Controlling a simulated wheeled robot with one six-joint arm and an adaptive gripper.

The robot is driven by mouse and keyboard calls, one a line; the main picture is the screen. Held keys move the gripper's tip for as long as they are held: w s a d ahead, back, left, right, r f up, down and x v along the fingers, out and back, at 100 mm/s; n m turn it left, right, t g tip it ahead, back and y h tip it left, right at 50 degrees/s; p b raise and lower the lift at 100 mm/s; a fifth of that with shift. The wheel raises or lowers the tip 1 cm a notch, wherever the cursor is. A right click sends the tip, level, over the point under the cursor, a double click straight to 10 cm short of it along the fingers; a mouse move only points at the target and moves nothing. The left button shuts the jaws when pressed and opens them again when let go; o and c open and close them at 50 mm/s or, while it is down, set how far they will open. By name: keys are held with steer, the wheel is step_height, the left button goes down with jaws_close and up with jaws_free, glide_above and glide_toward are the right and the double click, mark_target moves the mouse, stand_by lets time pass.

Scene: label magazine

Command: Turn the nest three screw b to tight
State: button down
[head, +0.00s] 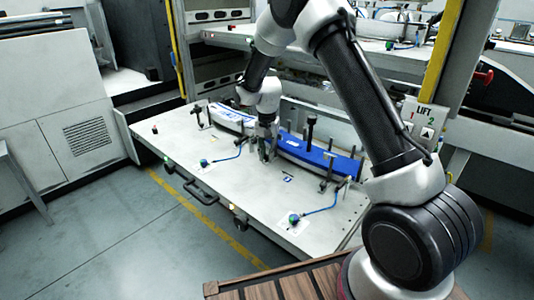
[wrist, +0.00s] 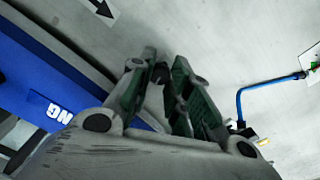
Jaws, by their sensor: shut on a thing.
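Most of the screw is hidden by the fingers. No marking naming the nest or screw is legible. The blue stack also shows in the wrist view (wrist: 40,75), to the left of the fingers. How far the screw is turned cannot be told.
A white and blue stack (head: 234,116) lies left of my gripper. Blue hoses (head: 322,209) lie on the table (head: 245,196). The table's front area is mostly clear.

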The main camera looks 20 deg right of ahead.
mark_target(267, 156)
steer(key=shift+m, duration=0.4)
steer(key=c, duration=1.6)
jaws_free()
steer(key=shift+o, duration=0.2)
step_height(267, 156, up, 12)
